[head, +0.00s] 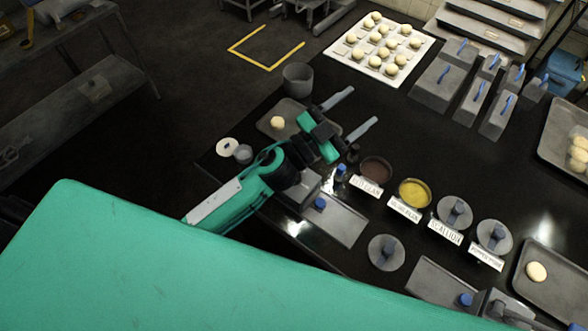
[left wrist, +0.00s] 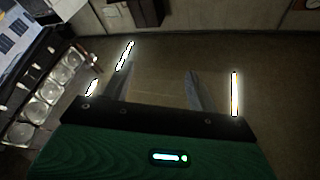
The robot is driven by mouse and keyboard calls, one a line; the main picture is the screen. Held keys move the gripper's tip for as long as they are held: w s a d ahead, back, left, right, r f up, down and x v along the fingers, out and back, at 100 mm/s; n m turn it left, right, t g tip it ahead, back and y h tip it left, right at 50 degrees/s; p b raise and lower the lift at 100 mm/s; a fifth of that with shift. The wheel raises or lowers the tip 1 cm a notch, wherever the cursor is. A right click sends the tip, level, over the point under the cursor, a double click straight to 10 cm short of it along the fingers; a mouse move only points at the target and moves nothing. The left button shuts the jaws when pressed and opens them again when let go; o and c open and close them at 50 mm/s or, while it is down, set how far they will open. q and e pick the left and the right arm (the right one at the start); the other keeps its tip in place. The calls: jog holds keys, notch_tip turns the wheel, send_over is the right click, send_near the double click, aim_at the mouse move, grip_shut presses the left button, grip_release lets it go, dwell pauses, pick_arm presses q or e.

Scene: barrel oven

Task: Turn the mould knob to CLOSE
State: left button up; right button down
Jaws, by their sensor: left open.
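My left gripper (head: 364,104) reaches over the black counter, its two grey fingers spread and pointing to the upper right, with nothing between them. In the left wrist view the fingers (left wrist: 160,60) are also apart and empty. A grey mould-like device (head: 335,222) with a blue knob (head: 320,203) lies below the gripper's wrist, apart from the fingers. Another blue knob (head: 465,299) sits on a similar grey device (head: 435,280) at the lower right. Which knob is the mould knob I cannot tell, and no CLOSE mark is readable. My right gripper is not in view.
Labelled round filling pots, one yellow (head: 414,192), line the counter right of the gripper. A small tray (head: 262,124) with a dough ball lies behind the arm. A white tray (head: 343,47) of dough balls and grey lidded boxes (head: 436,87) stand farther back.

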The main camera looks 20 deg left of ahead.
pick_arm(q)
jog(key=s+d+r+m+g+h, duration=0.1)
jog(key=s+d+m+g+h, duration=0.6)
jog(key=m+g, duration=0.55)
notch_tip(320, 180, down, 7)
jog(key=s+m+g+y, duration=0.2)
jog(key=m+g+y, duration=0.2)
jog(key=g+y, duration=0.25)
jog(key=w+a+f+n+t+y+p, duration=0.15)
jog(key=w+a+f+y, duration=0.25)
jog(key=a+y, duration=0.4)
jog(key=w+a+f+n+t+y, duration=0.1)
jog(key=w+a+f+n+y, duration=0.15)
jog(key=a+y, duration=0.6)
jog(key=f+p, duration=0.1)
jog(key=f, duration=0.3)
jog(key=a+f+h+p, duration=0.1)
jog(key=f+p, duration=0.1)
jog(key=f, duration=0.2)
jog(key=a+f+m+h+p, duration=0.1)
jog(key=f+p, duration=0.1)
jog(key=f, duration=0.3)
jog(key=shift+w+g, duration=0.25)
jog(key=shift+f+p, duration=0.3)
jog(key=shift+f, duration=0.25)
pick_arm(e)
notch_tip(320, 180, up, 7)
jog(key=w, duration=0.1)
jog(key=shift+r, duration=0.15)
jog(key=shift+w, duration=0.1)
